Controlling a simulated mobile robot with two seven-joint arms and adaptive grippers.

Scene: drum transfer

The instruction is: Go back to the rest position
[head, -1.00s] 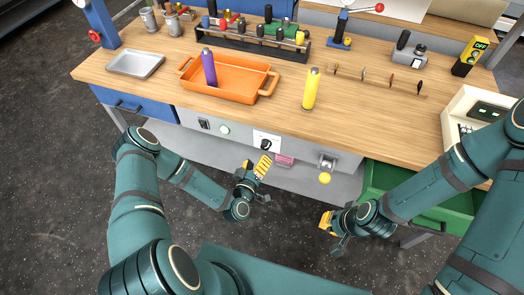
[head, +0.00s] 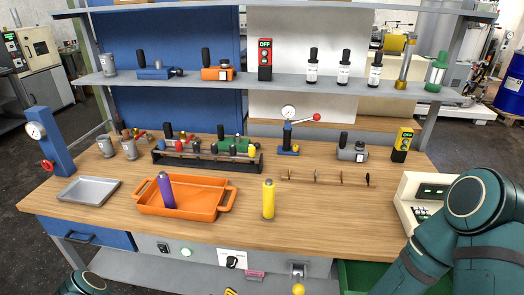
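Only a small yellow tip of my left gripper (head: 230,291) shows at the bottom edge of the head view, below the bench front. The rest of it is cut off, so its opening is hidden. My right gripper is out of view; part of my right arm shows at the lower right. An orange tray (head: 205,210) with two handles sits on the wooden bench. A purple cylinder (head: 166,191) stands in it, slightly tilted in the picture. A yellow cylinder (head: 268,199) stands upright on the bench to the right of the tray.
The wooden bench (head: 330,225) has a clear front right area. A grey metal tray (head: 89,190) lies at the left. A shelf (head: 190,82) spans above.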

